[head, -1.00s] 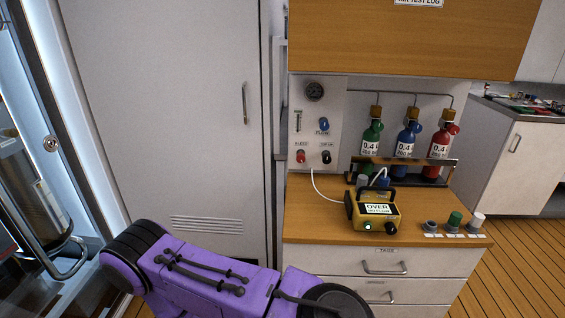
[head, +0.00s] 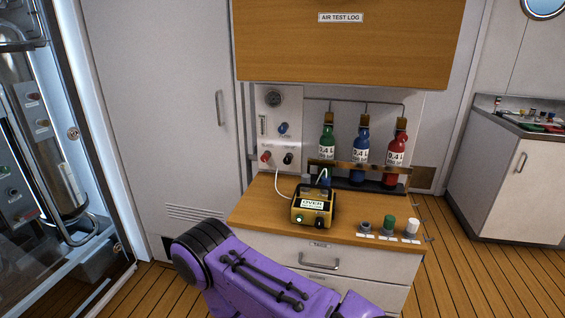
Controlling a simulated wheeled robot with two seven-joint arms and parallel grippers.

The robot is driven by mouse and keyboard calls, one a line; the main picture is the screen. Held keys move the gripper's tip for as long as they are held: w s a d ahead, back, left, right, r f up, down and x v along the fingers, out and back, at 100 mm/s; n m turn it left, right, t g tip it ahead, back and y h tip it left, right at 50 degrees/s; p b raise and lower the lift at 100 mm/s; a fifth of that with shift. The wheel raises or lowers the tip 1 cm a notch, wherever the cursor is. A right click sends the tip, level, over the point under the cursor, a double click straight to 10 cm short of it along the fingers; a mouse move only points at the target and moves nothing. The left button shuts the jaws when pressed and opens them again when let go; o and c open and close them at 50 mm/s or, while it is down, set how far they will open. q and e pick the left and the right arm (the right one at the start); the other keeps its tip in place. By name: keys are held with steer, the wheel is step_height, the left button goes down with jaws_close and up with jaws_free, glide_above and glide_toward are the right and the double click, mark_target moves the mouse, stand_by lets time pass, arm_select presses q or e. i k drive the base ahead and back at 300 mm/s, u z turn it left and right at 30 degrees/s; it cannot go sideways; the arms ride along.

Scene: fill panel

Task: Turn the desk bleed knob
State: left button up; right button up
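The fill panel (head: 293,129) stands upright at the back of the wooden desk (head: 254,208). It carries a round gauge (head: 274,98), a blue knob (head: 283,128), a red knob (head: 265,157) and a black knob (head: 288,158). The labels above the lower knobs are too small to read surely, so I cannot tell which is the bleed knob from its label here. A yellow meter (head: 313,207) on the desk reads "OVER", and a white hose runs from the panel towards it. A purple arm of mine crosses the lower middle. Neither gripper is in view.
Green (head: 327,144), blue (head: 361,148) and red (head: 396,152) cylinders stand in a rack behind the meter. Several small caps sit at the desk's right front. A wooden cabinet (head: 350,60) overhangs the panel. A glass-fronted unit stands left.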

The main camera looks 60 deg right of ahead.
mark_target(264, 158)
steer(key=z, duration=1.7)
